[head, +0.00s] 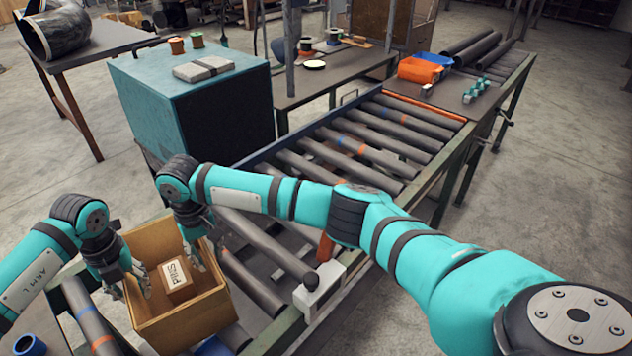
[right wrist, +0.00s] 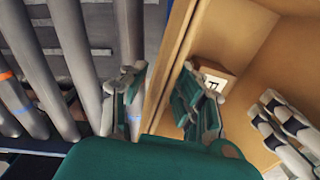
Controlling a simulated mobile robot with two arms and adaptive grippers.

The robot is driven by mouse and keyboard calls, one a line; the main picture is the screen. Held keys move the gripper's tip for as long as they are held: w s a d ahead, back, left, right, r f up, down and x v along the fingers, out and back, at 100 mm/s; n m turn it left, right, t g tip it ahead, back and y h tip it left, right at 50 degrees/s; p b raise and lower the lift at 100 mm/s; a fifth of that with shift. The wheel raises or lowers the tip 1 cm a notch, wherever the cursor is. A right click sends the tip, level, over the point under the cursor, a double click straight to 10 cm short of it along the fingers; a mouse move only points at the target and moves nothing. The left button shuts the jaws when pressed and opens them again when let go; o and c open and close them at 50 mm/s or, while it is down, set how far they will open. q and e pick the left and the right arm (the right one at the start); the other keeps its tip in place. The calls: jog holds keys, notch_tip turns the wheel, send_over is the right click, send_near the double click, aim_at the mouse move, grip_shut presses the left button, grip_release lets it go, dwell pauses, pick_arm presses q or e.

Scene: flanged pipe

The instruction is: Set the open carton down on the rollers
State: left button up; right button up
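The open carton (head: 185,325) is a tan box at the lower left of the head view, over the near rollers. I cannot tell whether it rests on them. A small box labelled PINS (head: 177,279) lies inside it; part of it shows in the right wrist view (right wrist: 214,76). My left gripper (head: 129,285) is at the carton's left wall, fingers spread, one on each side. My right gripper (right wrist: 160,95) straddles another wall of the carton, one finger outside and one inside, with a gap between them. In the head view its fingers are partly hidden.
The roller conveyor (head: 345,140) runs away to the upper right, mostly clear. A teal cabinet (head: 150,90) stands left of it. An orange bin (head: 420,70) and a blue bin (head: 436,60) are at the far end. A blue ring (head: 30,344) lies at the lower left.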

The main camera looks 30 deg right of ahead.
pick_arm(q)
notch_tip(320, 180, up, 10)
jog(key=shift+r, duration=0.1)
pick_arm(e)
notch_tip(320, 180, up, 12)
jog(key=shift+r, duration=0.1)
dwell(0.4)
dwell(0.3)
